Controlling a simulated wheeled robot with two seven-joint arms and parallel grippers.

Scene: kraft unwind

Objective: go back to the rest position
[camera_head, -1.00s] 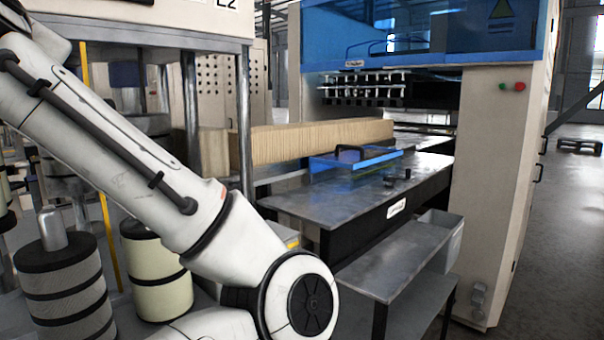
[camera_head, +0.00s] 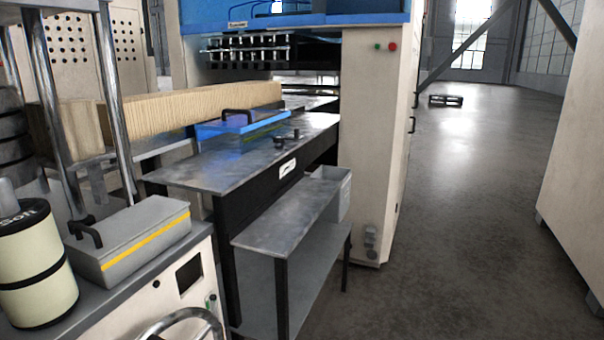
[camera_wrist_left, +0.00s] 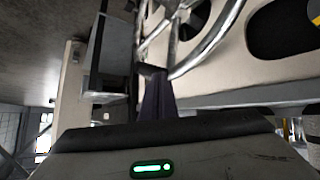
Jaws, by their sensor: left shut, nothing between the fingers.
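My left gripper (camera_wrist_left: 157,95) shows in the left wrist view as dark fingers held together, with nothing between them. It points toward a light metal handwheel (camera_wrist_left: 205,50); I cannot tell how much room lies between them. Neither arm is visible in the head view, and my right gripper is in no view.
In the head view a grey box with a yellow stripe (camera_head: 145,240) and a cream spool (camera_head: 32,265) stand on the machine at left. A metal work table (camera_head: 245,165) carries a blue-framed plate (camera_head: 242,127). A low bench (camera_head: 285,220) stands before it. Floor (camera_head: 470,200) at right is open.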

